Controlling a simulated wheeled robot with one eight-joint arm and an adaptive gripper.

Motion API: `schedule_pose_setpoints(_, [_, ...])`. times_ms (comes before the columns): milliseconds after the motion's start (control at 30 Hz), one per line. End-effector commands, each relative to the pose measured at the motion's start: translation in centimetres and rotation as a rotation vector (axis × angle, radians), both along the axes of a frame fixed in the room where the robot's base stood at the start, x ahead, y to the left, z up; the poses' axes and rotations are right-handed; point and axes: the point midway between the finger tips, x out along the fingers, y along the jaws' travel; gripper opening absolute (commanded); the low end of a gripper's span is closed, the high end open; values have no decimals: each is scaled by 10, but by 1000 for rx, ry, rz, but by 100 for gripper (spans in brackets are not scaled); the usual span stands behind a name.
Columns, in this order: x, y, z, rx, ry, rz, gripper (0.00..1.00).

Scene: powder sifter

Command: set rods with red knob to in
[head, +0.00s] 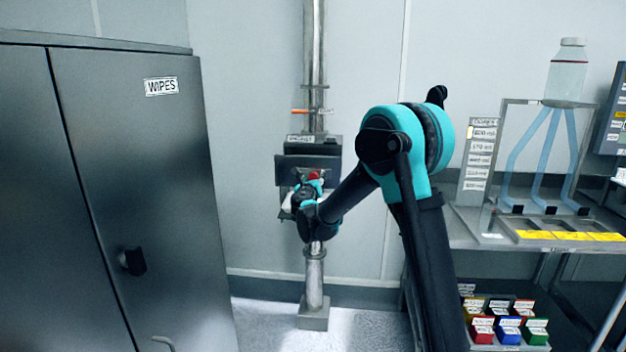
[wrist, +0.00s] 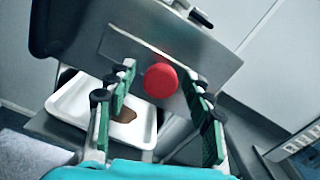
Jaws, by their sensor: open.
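The round red knob (wrist: 161,81) stands out from a grey metal plate (wrist: 130,45) in the wrist view. In the head view the red knob (head: 314,176) shows just above my gripper (head: 312,190), on the front of the sifter box (head: 293,161) on the steel column. In the wrist view my gripper (wrist: 160,105) is open, with one green-padded finger on each side of the knob and gaps between. The knob lies between or just beyond the fingertips; exact depth is unclear. The rod behind the knob is hidden.
A white tray (wrist: 70,103) with brown powder sits below the plate at left. A dark cabinet (head: 140,190) labelled WIPES stands left. A bench (head: 470,228) with a bottle rack stands right, with coloured boxes below. An orange handle (head: 299,111) is higher on the column.

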Motion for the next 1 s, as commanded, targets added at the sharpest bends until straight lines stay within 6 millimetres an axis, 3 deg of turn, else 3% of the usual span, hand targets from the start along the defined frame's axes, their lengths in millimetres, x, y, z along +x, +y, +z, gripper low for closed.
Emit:
schedule_pose_setpoints(233, [-19,1,0,0,0,1,52])
schedule_pose_setpoints(700, [-106,4,0,0,1,2,52])
schedule_pose_setpoints(1000, [-120,4,0,0,0,0,52])
